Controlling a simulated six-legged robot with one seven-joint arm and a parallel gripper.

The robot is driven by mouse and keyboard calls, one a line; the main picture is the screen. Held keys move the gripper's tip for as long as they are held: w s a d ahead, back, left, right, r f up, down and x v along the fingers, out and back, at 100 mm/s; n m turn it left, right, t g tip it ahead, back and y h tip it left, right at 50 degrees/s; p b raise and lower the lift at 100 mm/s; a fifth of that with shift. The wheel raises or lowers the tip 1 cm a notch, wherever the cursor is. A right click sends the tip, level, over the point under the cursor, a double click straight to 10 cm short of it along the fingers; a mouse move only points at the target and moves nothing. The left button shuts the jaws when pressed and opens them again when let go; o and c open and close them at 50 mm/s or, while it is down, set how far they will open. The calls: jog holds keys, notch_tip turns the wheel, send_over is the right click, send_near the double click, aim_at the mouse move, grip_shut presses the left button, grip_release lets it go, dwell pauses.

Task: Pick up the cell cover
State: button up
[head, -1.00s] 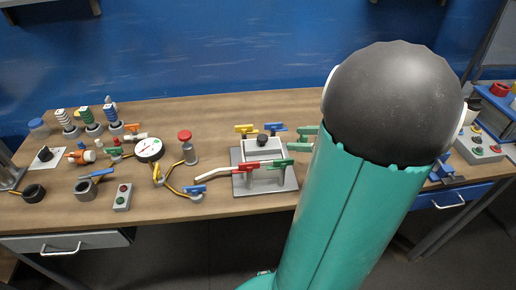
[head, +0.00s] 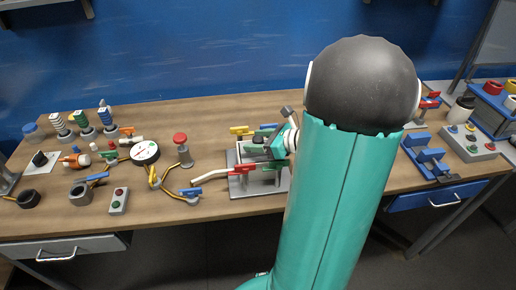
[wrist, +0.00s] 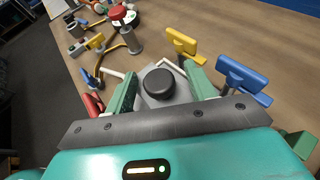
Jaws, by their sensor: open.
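The cell cover (wrist: 151,101) is a light grey plate with a round black knob (wrist: 159,83) on top. It sits on the electrolysis cell near the middle of the bench. In the wrist view my gripper (wrist: 160,70) is open, with its green fingers on either side of the knob. I see no clear contact between fingers and knob. In the head view my gripper (head: 274,143) is over the right part of the cell, and it and my arm partly hide the cover. The cell's grey base plate (head: 241,188) shows below.
Yellow (wrist: 181,42), blue (wrist: 243,77) and red (wrist: 93,105) valve handles stand close around the cell. A red-topped post (head: 181,143) and a gauge (head: 145,152) stand to the left. A blue fixture (head: 428,155) and a button box (head: 468,143) are at the right.

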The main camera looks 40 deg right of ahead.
jog(key=c, duration=1.1)
jog(key=shift+c, duration=0.2)
jog(key=shift+r, duration=0.15)
